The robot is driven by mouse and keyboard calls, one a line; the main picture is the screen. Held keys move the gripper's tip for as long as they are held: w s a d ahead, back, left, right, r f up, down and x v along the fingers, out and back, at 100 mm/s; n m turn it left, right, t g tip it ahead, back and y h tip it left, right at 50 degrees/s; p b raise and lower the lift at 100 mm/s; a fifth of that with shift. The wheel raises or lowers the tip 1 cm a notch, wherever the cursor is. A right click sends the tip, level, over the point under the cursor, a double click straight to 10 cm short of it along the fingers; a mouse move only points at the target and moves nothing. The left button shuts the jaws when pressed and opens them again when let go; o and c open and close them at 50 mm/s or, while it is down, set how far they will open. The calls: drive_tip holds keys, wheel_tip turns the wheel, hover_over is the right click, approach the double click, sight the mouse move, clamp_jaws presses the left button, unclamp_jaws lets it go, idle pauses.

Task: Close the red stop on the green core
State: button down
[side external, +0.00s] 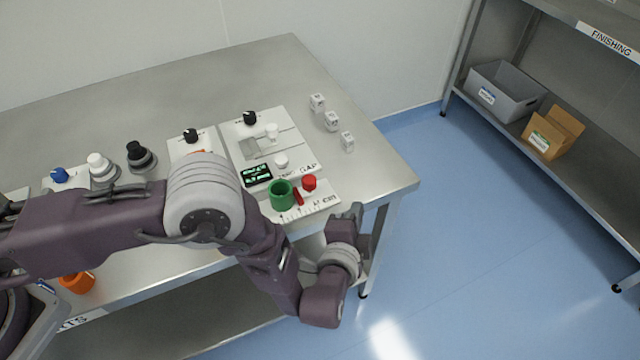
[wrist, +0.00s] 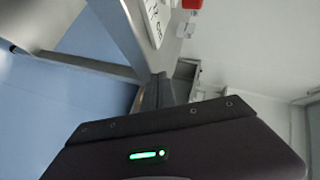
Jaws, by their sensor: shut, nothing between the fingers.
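The green core (side external: 282,197), a short hollow cylinder, stands upright on a white plate (side external: 318,205) with a printed scale, near the table's front right. A small red bar (side external: 298,197) lies just right of the core. A red round piece (side external: 309,183) sits right of the bar; I cannot tell how the two join. A red piece (wrist: 192,4) is cut off at the top edge of the wrist view. My gripper (side external: 353,212) is shut and empty, right of and in front of the plate, by the table's front edge, apart from the red stop. The core is outside the wrist view.
A panel (side external: 290,140) with a black knob, white knobs and a small green display (side external: 257,176) stands behind the core. Several small white blocks (side external: 331,121) lie at the right. The table's front right corner (side external: 414,184) is clear. Shelving with bins (side external: 505,92) stands far right.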

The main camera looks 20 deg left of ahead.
sight(309, 187)
drive_tip(key=s+a+r+m+t+y, duration=0.2)
drive_tip(key=s+a+t+y, duration=0.1)
drive_tip(key=s, duration=0.3)
drive_tip(key=x, duration=1)
drive_tip(key=shift+d+r, duration=0.3)
drive_tip(key=a, duration=0.1)
drive_tip(key=s+a, duration=0.1)
drive_tip(key=a, duration=0.1)
drive_tip(key=shift+s, duration=0.15)
drive_tip(key=shift+s+a, duration=0.2)
drive_tip(key=shift+s+a, duration=1.25)
drive_tip(key=shift+w+d, duration=0.1)
